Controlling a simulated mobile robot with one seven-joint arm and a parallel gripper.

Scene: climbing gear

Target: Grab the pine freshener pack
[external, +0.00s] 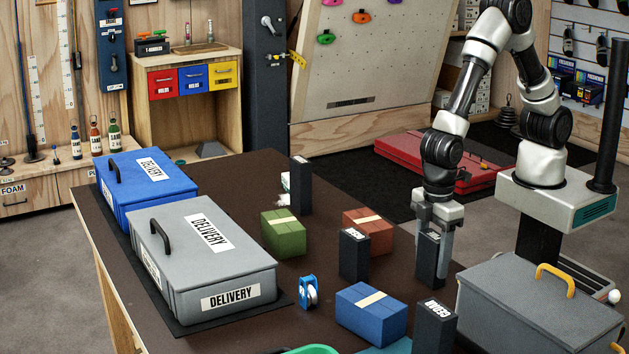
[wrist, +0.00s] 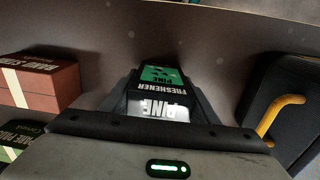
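The pine freshener pack is a dark upright box with a green label reading PINE FRESHENER in the wrist view (wrist: 160,103). In the external view the dark box (external: 429,262) stands upright at the table's right side. My gripper (external: 436,250) points straight down over it, one finger on each side of its upper part. In the wrist view the pack sits between the fingers, close to both. I cannot tell whether the fingers press on it. Its lower part is hidden in the wrist view.
Similar dark boxes stand nearby (external: 354,255), one reading CEDAR (external: 434,327). A red-brown pack (external: 368,232), a blue pack (external: 371,312) and a green pack (external: 284,233) lie on the table. A grey case with a yellow handle (external: 540,305) is close on the right.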

